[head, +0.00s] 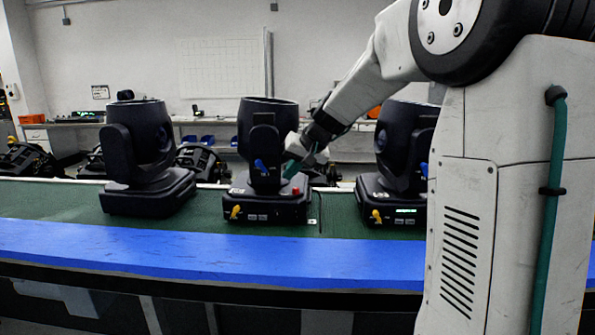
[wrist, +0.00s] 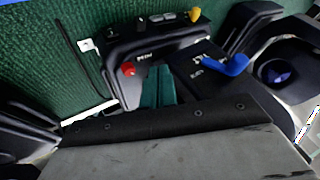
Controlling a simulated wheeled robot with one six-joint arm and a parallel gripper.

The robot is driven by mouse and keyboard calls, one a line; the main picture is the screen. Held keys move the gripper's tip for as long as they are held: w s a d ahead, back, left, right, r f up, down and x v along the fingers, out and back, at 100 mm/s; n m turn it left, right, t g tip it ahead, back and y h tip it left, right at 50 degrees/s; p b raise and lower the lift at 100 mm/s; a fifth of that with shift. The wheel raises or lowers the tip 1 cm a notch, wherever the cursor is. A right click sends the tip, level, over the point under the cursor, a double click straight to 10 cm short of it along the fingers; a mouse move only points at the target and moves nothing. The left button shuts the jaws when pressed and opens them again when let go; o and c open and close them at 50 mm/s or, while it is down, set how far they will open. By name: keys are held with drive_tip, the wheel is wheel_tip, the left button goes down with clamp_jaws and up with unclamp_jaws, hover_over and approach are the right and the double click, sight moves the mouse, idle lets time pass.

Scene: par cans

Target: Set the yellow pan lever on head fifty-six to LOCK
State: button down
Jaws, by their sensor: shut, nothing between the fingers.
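Three dark moving heads stand on the green belt. The middle head (head: 267,120) has a yellow pan lever (head: 235,212) at its base's front left, a blue lever (head: 260,166) on its yoke and a red knob (head: 295,190) at the right. I cannot read which head is fifty-six or which marking the yellow lever points to. My gripper (head: 291,170) is at the middle head, just above the red knob. In the wrist view its teal fingers (wrist: 160,86) are together and empty, between the red knob (wrist: 129,69) and blue lever (wrist: 225,66). The yellow lever (wrist: 195,15) is farther off, apart from the fingers.
A left head (head: 145,155) and a right head (head: 402,150) flank the middle one. The right head has its own yellow lever (head: 376,216) and is partly hidden by my arm. A blue edge strip (head: 200,250) runs along the front. Bare green belt (head: 60,205) shows at left.

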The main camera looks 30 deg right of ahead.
drive_tip(key=shift+a, duration=0.1)
drive_tip(key=shift+w+a, duration=0.15)
drive_tip(key=shift+a, duration=1.05)
drive_tip(key=shift+d, duration=0.1)
